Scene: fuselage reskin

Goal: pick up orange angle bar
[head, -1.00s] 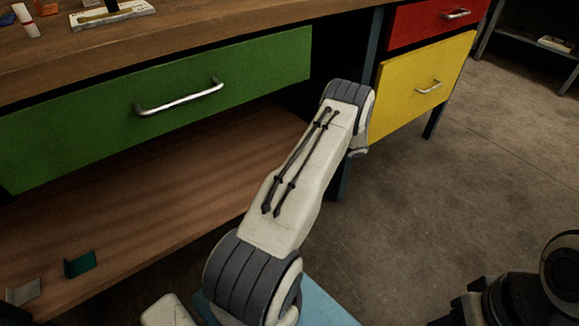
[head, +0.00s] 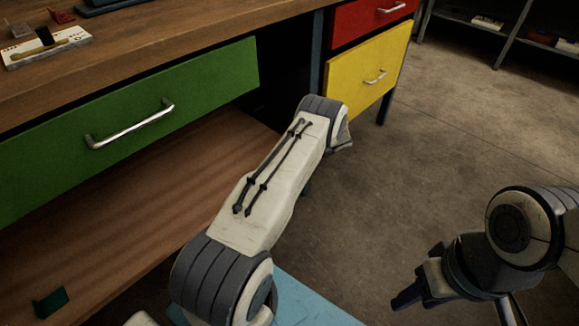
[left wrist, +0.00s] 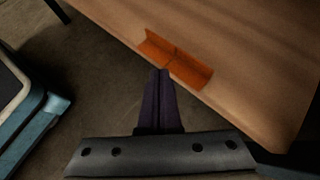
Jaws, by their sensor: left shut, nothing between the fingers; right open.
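The orange angle bar (left wrist: 175,61) lies on a wooden shelf near its edge in the left wrist view. I cannot see it in the head view. My left gripper (left wrist: 161,73) is shut and empty, its fingertips just short of the bar near its middle; whether they touch it I cannot tell. In the head view my left arm reaches away from me and its gripper is hidden. My right gripper (head: 416,280) is open and empty, over the floor at lower right.
A green drawer (head: 130,130) with a metal handle is above the open lower shelf (head: 150,190). A dark green angle piece (head: 50,302) lies on that shelf. Red (head: 370,20) and yellow (head: 366,78) drawers stand beyond.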

